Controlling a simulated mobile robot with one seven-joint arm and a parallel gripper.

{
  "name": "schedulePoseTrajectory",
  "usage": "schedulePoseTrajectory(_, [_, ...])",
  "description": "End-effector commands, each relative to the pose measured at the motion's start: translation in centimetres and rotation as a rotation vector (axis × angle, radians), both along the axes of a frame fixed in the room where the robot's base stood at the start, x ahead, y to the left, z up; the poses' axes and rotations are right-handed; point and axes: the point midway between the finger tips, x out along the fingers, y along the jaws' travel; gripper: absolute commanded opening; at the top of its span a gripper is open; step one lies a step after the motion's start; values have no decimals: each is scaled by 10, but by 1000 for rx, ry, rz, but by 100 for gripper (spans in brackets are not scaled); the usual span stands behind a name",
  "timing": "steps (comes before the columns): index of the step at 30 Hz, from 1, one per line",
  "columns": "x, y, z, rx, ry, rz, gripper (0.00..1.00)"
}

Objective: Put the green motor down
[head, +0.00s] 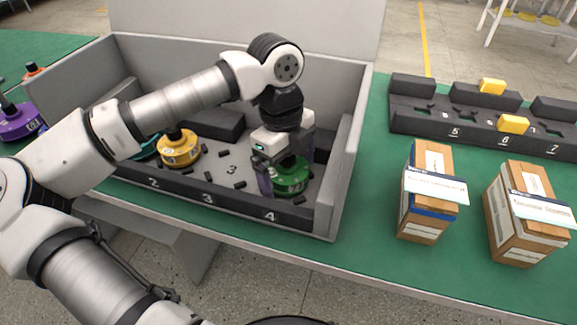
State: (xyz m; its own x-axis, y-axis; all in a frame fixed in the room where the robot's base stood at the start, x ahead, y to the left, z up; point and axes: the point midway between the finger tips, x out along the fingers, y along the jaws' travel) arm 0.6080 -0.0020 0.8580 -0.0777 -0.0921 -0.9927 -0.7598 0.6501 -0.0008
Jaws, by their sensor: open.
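The green motor (291,180) sits in the grey bin at the compartment marked 4, low and near the bin floor. My gripper (279,184) is open and points down over it, with one finger at the motor's left side. The gripper body hides the motor's top, and the far finger is hard to see. I cannot tell whether the fingers touch the motor. The grey bin (340,150) has a dark front strip with the numbers 2, 3 and 4.
A yellow motor (179,149) stands left in the bin, beside a partly hidden teal one (147,150). A purple motor (18,122) is outside at far left. Two cardboard boxes (425,215) (522,225) and a black numbered rack (430,123) with yellow blocks stand right.

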Motion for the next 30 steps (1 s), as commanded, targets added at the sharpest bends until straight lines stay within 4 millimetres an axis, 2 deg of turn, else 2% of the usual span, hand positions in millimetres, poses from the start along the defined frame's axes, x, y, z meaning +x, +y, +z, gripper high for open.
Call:
schedulePoseTrajectory(5, [1,1,8,1,-2,1,97])
schedulePoseTrajectory(8, [2,2,25,3,-4,1,97])
schedulePoseTrajectory(15, [6,7,78,2,-3,2,97])
schedulePoseTrajectory(21, [9,10,110,2,-1,2,97])
schedulePoseTrajectory(25, [9,11,120,1,-1,0,97])
schedulePoseTrajectory(30, [10,11,123,0,0,0,97])
